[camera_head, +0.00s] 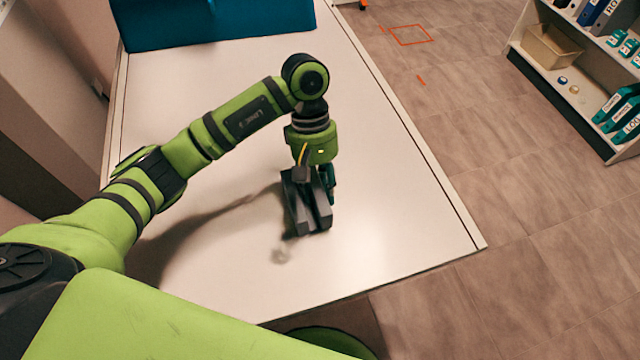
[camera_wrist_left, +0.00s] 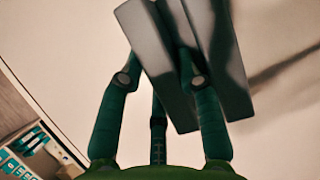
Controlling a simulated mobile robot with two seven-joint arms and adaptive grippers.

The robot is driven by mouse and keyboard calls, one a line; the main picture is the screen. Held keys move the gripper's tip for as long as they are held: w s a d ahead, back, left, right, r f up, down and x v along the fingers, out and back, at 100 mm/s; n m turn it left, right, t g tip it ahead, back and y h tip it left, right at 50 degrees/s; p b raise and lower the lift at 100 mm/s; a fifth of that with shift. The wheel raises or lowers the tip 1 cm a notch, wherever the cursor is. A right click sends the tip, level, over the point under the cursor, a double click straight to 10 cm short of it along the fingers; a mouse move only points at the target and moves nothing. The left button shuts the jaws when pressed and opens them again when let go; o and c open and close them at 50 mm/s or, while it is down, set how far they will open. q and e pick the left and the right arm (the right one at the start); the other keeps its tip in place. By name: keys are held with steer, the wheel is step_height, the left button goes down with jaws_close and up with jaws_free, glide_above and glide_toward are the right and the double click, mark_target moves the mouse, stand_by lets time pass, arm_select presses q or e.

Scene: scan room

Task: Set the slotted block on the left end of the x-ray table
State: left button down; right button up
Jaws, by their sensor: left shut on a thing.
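The slotted block (camera_head: 299,210) is a dark grey block with a long slot along it. My left gripper (camera_head: 318,184) points down over the white x-ray table (camera_head: 400,230) and is shut on the block. In the left wrist view the block (camera_wrist_left: 158,62) sits between the fingers of the gripper (camera_wrist_left: 172,60). The block is over the near part of the table top, with shadow beside it. I cannot tell whether its underside touches the table. My right gripper is not in view.
A blue padded piece (camera_head: 215,22) lies at the far end of the table. A shelf (camera_head: 575,90) with binders and a cardboard box (camera_head: 550,46) stands on the floor at the right. The table top around the block is clear.

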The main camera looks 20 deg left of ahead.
arm_select(q)
steer(key=c, duration=0.9)
jaws_free()
steer(key=shift+o, duration=0.2)
steer(key=shift+r, duration=0.15)
steer(key=shift+w+a+r, duration=0.1)
steer(key=shift+w+r, duration=0.1)
steer(key=shift+r, duration=0.1)
steer(key=b+v, duration=0.2)
steer(key=v, duration=0.8)
steer(key=shift+r+b, duration=0.1)
steer(key=shift+b, duration=0.25)
steer(key=shift+w+a+r, duration=0.1)
steer(key=shift+r, duration=0.35)
